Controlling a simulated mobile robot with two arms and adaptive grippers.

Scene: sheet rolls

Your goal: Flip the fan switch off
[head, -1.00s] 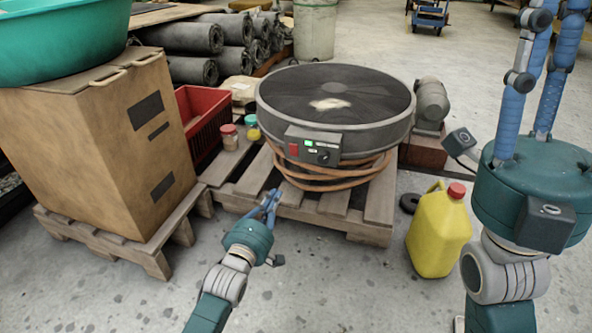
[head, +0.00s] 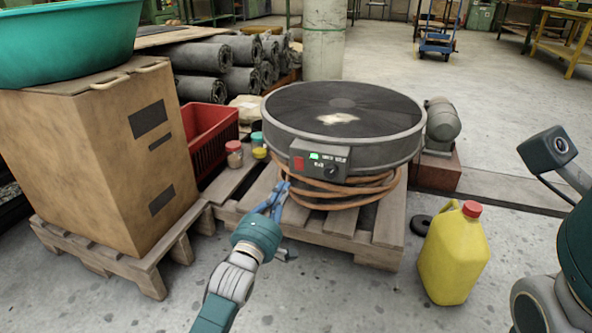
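The fan is a wide, round dark drum (head: 342,135) with a grey rim, lying flat on a wooden pallet. A grey control box (head: 320,160) on its front side carries a red switch (head: 298,163), a lit green indicator (head: 314,156) and a dark knob (head: 331,171). My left gripper (head: 286,185), with blue fingers, is just below and left of the red switch, in front of the coiled hose. Its fingertips lie close together in the picture; whether they are open or shut is unclear.
A brown hose (head: 345,195) is coiled under the drum. A yellow jerrycan (head: 453,255) stands right of the pallet (head: 340,248). A large brown box (head: 95,165), a red crate (head: 211,140) and small jars (head: 234,154) are at left. Front floor is clear.

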